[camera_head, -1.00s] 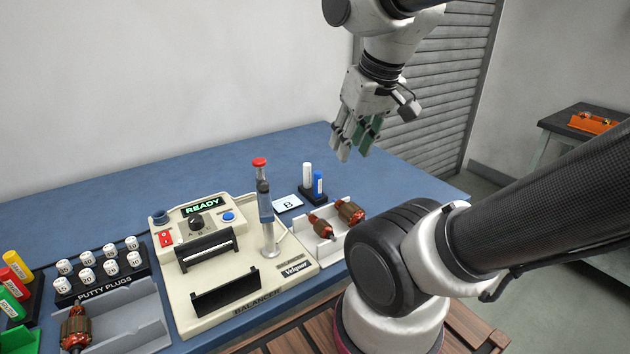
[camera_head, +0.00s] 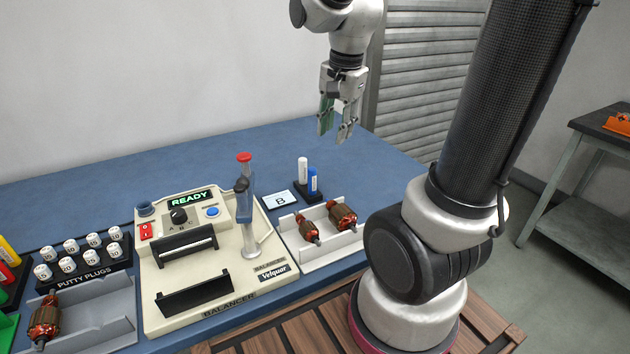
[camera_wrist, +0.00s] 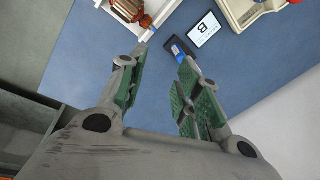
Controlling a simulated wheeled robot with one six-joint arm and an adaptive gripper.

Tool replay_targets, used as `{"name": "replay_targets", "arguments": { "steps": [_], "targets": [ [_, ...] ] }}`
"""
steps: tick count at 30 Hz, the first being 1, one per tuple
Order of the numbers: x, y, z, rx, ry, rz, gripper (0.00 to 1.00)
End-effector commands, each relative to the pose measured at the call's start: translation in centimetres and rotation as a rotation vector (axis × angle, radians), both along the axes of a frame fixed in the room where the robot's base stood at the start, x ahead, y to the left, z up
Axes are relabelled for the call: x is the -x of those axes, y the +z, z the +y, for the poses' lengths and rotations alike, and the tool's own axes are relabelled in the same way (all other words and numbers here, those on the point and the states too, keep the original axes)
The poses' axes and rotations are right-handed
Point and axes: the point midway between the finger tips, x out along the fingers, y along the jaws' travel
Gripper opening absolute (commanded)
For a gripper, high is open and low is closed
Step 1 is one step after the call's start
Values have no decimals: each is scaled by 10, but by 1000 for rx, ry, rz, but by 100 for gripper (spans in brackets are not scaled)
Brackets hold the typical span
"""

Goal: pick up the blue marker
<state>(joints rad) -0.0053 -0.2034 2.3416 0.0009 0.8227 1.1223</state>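The blue marker (camera_head: 313,180) stands upright in a small dark holder (camera_head: 304,194), just in front of a white marker (camera_head: 303,169), in the head view. My gripper (camera_head: 335,135) is open and empty, pointing down above the back of the blue table, higher than the markers and a little behind and right of them. In the wrist view, the green-padded fingers of my gripper (camera_wrist: 155,66) are apart with blue table between them.
A white card marked B (camera_head: 280,200) lies left of the holder. A light tray with two armatures (camera_head: 335,250) is in front of it. The balancer (camera_head: 205,275) with its upright post stands to the left. The table behind the holder is clear.

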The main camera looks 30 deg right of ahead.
Motion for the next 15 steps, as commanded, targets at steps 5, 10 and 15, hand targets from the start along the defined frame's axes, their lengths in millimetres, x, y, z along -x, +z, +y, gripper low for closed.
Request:
{"name": "replay_targets", "arguments": {
  "steps": [5,10,15],
  "targets": [
    [-46,-46,1,-54,-384,79,33],
    [-87,-104,2,-85,-814,143,33],
    [-101,-131,3,-92,-1011,162,33]
  ]
}}
